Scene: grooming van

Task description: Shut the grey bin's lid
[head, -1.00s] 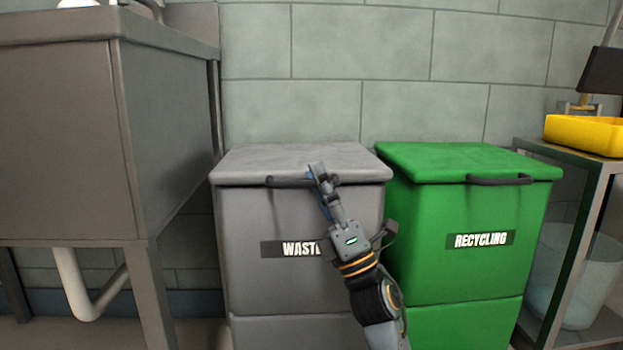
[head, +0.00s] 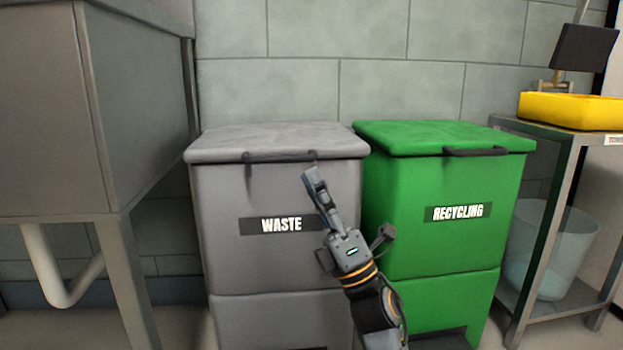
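The grey bin (head: 225,210), labelled WASTE, stands against the tiled wall. Its lid (head: 275,138) lies flat and level on the rim, and no gap shows. A dark handle (head: 280,157) runs along the lid's front edge. My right gripper (head: 312,182) is in front of the bin, just below and right of the handle, and looks apart from it. My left gripper is out of view.
A green RECYCLING bin (head: 430,240) with its lid down stands close on the right. A metal shelf (head: 560,137) beside it carries a yellow tray (head: 570,108), with a clear bin (head: 555,250) below. A grey sink cabinet (head: 130,110) stands left.

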